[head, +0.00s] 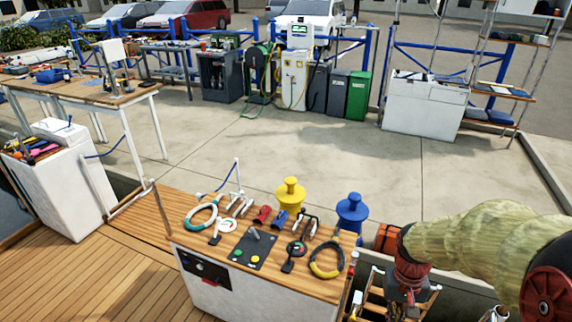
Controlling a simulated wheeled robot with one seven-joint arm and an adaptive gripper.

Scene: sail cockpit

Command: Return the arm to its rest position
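My arm (475,243), in a pale yellow-green padded sleeve, reaches in from the right edge of the head view. A red and black round joint (548,296) of mine shows at the lower right. The arm ends in a dark red and grey wrist that points down. My gripper (408,308) is at the bottom edge of the picture, just right of the wooden-topped console (325,288). Its fingertips are small and partly hidden or cut off, so I cannot tell whether it is open or holds anything.
An orange-red box (387,238) sits close behind my wrist. Open concrete (440,175) lies beyond. A white cabinet (425,105) stands farther back.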

